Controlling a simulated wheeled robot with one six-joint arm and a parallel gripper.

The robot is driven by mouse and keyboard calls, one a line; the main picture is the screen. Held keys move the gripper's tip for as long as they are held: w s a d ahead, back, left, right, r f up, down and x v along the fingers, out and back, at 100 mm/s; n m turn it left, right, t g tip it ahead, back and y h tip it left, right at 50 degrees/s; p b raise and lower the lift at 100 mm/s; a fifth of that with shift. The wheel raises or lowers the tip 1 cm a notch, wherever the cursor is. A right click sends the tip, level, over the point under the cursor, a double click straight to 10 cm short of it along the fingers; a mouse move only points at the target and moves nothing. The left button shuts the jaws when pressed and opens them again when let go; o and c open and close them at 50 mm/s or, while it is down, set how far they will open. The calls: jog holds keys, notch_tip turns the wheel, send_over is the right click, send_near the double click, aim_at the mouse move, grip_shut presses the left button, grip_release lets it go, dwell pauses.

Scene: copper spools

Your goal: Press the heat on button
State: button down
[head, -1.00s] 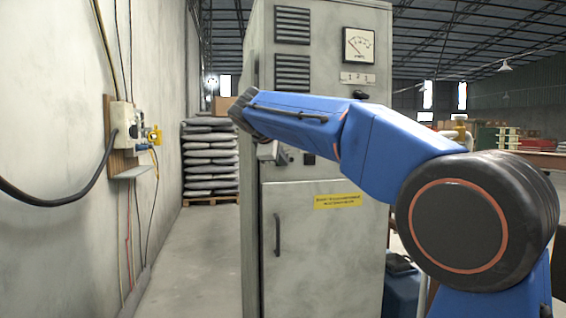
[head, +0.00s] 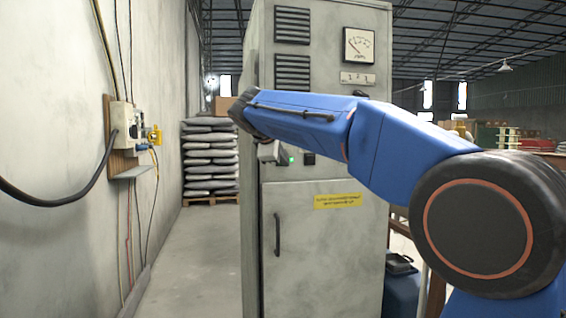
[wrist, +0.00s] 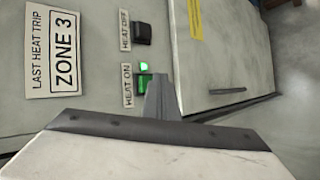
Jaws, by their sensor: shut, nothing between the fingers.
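The heat on button (wrist: 142,84) is green, beside its HEAT ON label (wrist: 128,85) on the grey cabinet (head: 330,240). A bright green light (wrist: 144,67) glows at it; green also shows on the cabinet front in the head view. My gripper (wrist: 158,78) is shut and empty, its tip right at the button and partly covering it in the wrist view. I cannot tell whether they touch. In the head view my gripper (head: 268,152) is mostly hidden by my blue arm.
The black heat off button (wrist: 142,34) is beside the HEAT OFF label. A ZONE 3 sign (wrist: 53,50) is on the panel. A wall box (head: 122,125) with cables hangs at left. Stacked bags (head: 210,160) stand behind; the floor between wall and cabinet is clear.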

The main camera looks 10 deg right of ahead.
dwell(0.3)
jog(key=shift+s, duration=2.55)
jog(key=s+d+f+m+g+y, duration=0.1)
jog(key=s+d+f+m+g, duration=0.2)
jog(key=s+f, duration=0.6)
jog(key=s+d+f+m+y, duration=0.2)
jog(key=s+d+f, duration=0.3)
jog(key=s+f, duration=0.4)
jog(key=s+f+m+g+y, duration=0.1)
jog(key=s+f+m+y, duration=0.2)
jog(key=s+f, duration=1.9)
jog(key=s+m, duration=0.1)
jog(key=m, duration=0.3)
jog(key=shift+m+g, duration=0.3)
jog(key=shift+g, duration=0.1)
jog(key=shift+s+r, duration=0.1)
